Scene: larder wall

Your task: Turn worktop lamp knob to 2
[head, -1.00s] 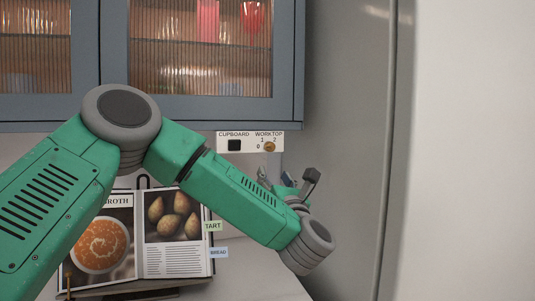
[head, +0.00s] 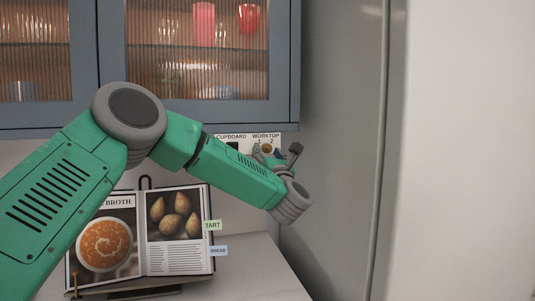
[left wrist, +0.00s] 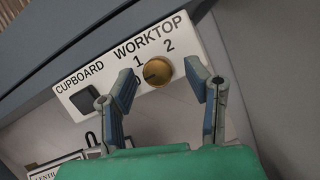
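The worktop lamp knob (left wrist: 157,72) is a round brass knob on a white switch plate (left wrist: 112,62), under the word WORKTOP with the marks 1 and 2 above it. In the head view the knob (head: 267,149) is partly behind my gripper. My left gripper (left wrist: 164,80) is open, with one blue-grey finger to the left of the knob and one to the right, and gaps on both sides. It also shows in the head view (head: 276,155). My right gripper is out of view.
A dark CUPBOARD switch (left wrist: 84,99) sits left of the knob on the same plate. A grey glass-fronted cupboard (head: 205,113) hangs just above. An open cookbook (head: 180,255) stands on the worktop (head: 255,270) below. A tall grey panel (head: 345,170) rises at the right.

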